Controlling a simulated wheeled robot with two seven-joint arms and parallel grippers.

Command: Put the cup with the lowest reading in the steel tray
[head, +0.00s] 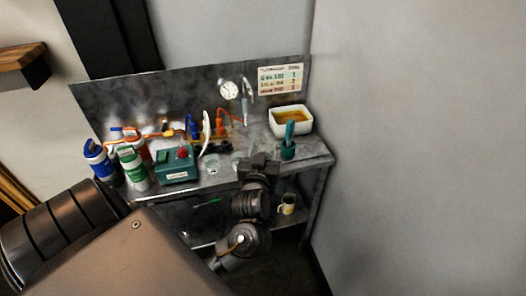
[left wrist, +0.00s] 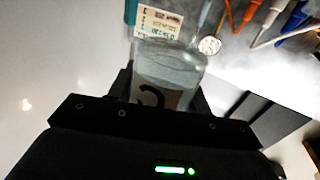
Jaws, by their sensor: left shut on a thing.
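My left gripper (head: 264,162) is over the front edge of the steel bench (head: 318,153). In the left wrist view it is shut on a clear cup (left wrist: 168,62) marked with a dark C. The cup is hard to make out in the head view, behind the gripper. Clear glass cups, one at the left (head: 212,166) and one nearer the gripper (head: 238,160), stand on the bench. A teal meter box (head: 177,168) with a red top part stands left of them; its reading is too small to tell. I cannot make out a steel tray. My right gripper is out of view.
A white basin (head: 291,120) with amber liquid stands at the back right. A teal pot (head: 288,152) with a handled tool is right of the gripper. Blue (head: 99,162) and green-topped (head: 132,167) bottles stand left. A mug (head: 287,204) is on the lower shelf.

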